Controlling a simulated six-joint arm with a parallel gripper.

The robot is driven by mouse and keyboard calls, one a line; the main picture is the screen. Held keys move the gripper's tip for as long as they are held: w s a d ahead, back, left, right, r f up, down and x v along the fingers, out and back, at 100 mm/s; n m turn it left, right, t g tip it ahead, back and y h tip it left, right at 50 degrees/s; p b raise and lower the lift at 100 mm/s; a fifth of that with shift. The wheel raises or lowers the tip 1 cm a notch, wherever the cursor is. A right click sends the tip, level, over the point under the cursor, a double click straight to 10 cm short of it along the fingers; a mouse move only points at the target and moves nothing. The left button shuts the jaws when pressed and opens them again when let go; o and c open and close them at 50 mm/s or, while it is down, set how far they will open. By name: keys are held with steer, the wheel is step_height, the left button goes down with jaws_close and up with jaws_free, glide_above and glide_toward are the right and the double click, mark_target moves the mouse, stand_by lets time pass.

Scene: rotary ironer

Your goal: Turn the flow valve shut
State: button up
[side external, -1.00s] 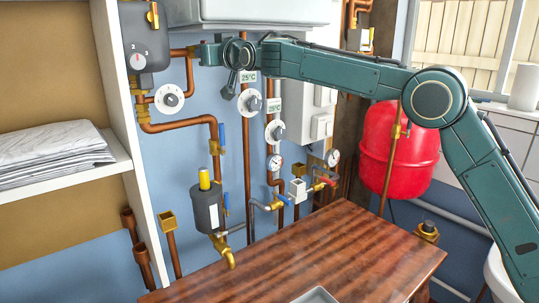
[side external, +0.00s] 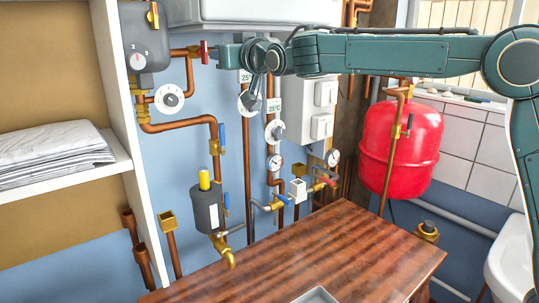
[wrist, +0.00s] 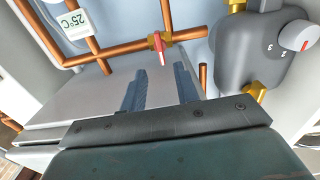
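A valve with a red handle (side external: 204,52) sits on the copper pipe just under the white casing. In the wrist view the red handle (wrist: 159,48) lies across its pipe, ahead of my fingers. No label naming the flow valve can be read. My gripper (side external: 225,53) is just to the right of the red handle in the side view. In the wrist view my gripper (wrist: 160,74) has its two fingers apart with nothing between them. The handle's tip lies beyond the gap, and the fingers look clear of it.
A grey unit (side external: 145,38) with a dial is left of the valve. Two white dials (side external: 249,101) and (side external: 274,131) are below my wrist. The white casing (side external: 250,12) is close above. Several blue-handled valves, such as one (side external: 222,134), are lower.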

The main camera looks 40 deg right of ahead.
steer(key=shift+s, duration=2.55)
steer(key=s+d+f+g, duration=0.3)
steer(key=s+d+f, duration=0.15)
steer(key=s, duration=0.45)
steer(key=s+d+f+g, duration=0.3)
steer(key=s+d, duration=0.2)
steer(key=s, duration=0.3)
steer(key=s+d+f+g, duration=0.1)
steer(key=s+f+g, duration=0.2)
steer(key=s+f, duration=0.4)
steer(key=s+d+f+g, duration=0.2)
steer(key=s+f, duration=0.6)
steer(key=s, duration=1)
steer(key=shift+s+d+g, duration=0.25)
steer(key=shift+s+g, duration=0.05)
steer(key=shift+g, duration=0.4)
steer(key=shift+o, duration=0.4)
steer(key=shift+w, duration=0.15)
